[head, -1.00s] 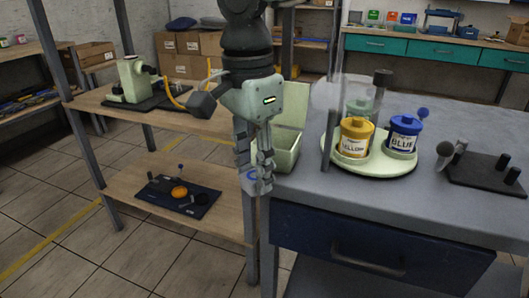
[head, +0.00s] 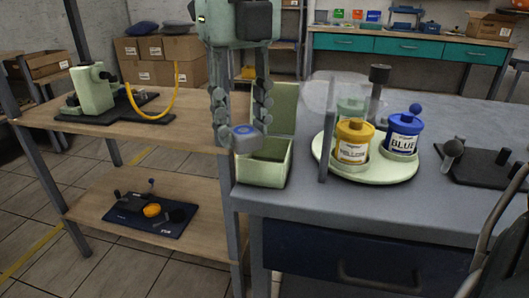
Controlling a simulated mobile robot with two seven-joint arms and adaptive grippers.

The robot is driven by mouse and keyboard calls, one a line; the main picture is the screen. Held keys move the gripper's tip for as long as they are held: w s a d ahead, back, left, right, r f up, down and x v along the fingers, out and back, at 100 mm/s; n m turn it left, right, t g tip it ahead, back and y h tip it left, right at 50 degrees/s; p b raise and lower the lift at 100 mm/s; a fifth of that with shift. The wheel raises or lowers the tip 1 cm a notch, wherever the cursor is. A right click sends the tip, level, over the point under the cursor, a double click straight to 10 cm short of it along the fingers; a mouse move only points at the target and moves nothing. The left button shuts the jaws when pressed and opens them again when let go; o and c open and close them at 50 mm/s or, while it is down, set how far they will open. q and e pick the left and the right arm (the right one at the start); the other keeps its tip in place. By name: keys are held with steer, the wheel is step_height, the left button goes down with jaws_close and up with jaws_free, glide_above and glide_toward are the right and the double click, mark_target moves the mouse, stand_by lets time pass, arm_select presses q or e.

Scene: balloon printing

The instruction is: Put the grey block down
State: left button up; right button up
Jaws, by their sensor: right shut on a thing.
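The grey block (head: 246,137) has a blue ring on its face. It is held between the fingertips of my right gripper (head: 240,128), which points down from the top of the view. The block shows in front of the left part of an open pale green box (head: 263,173) on the left end of the grey table (head: 320,213). The block's underside looks clear of the box's floor; whether it is inside the box's walls I cannot tell. My left gripper is not in view.
A round pale tray (head: 340,172) to the right holds a yellow pot (head: 353,152), a blue pot (head: 402,147) and a clear upright part. A black mat (head: 470,170) lies further right. A wooden shelf (head: 140,142) with a green device (head: 93,88) stands left.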

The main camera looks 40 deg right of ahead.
steer(key=w+d+f, duration=0.1)
steer(key=d, duration=0.1)
steer(key=w+d+f, duration=0.2)
steer(key=d+f, duration=0.1)
steer(key=shift+d, duration=0.35)
steer(key=shift+w+d+f, duration=0.1)
steer(key=shift+w+d, duration=0.05)
steer(key=shift+d, duration=0.05)
steer(key=shift+f, duration=0.25)
step_height(320, 180, down, 4)
steer(key=shift+d+r, duration=0.1)
steer(key=shift+r, duration=0.1)
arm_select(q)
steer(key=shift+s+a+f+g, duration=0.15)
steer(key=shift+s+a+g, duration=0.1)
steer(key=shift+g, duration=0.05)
arm_select(e)
steer(key=shift+f, duration=0.15)
steer(key=o, duration=0.7)
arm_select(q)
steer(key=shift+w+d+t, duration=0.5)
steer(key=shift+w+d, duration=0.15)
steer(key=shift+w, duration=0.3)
